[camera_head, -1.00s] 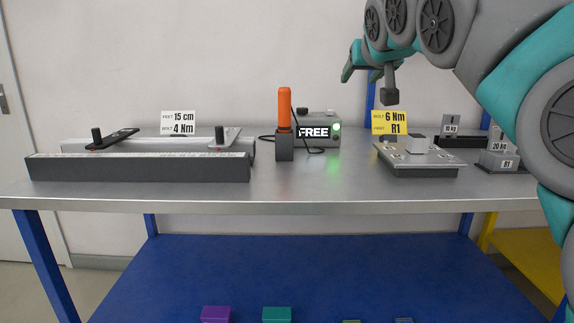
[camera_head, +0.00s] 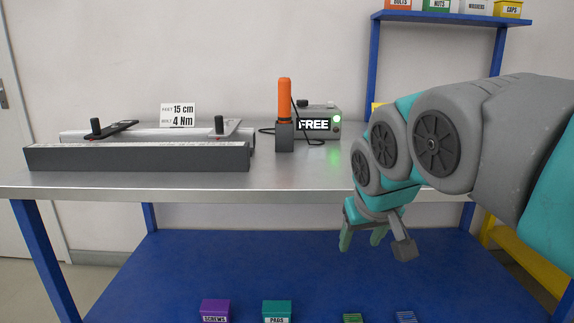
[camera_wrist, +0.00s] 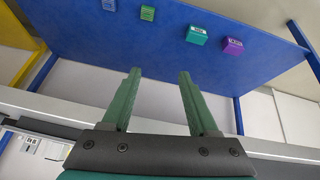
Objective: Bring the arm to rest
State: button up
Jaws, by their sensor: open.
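My gripper (camera_head: 362,240) hangs in front of the table's front edge in the head view, low and to the right of centre. Its two green fingers are apart with nothing between them. In the wrist view the open fingers (camera_wrist: 156,100) point toward the blue lower shelf. My grey and teal arm comes in from the right and hides the right part of the tabletop.
On the grey table (camera_head: 280,182) stand a long dark rail (camera_head: 140,157), an orange-handled tool (camera_head: 285,105) in its holder and a box reading FREE (camera_head: 318,122). Purple (camera_head: 215,311) and teal (camera_head: 277,311) boxes sit on the blue lower shelf (camera_head: 240,265). A bin shelf (camera_head: 450,17) is at the upper right.

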jog(key=s+d+f+m+g+b, duration=0.1)
jog(key=s+f+g, duration=0.3)
jog(key=s+f, duration=0.7)
jog(key=s+d+f+g+b, duration=0.1)
jog(key=s+f+g, duration=0.2)
jog(key=s+f, duration=0.8)
jog(key=s, duration=0.4)
jog(key=shift+s+m+g, duration=0.35)
jog(key=shift+m+g, duration=0.05)
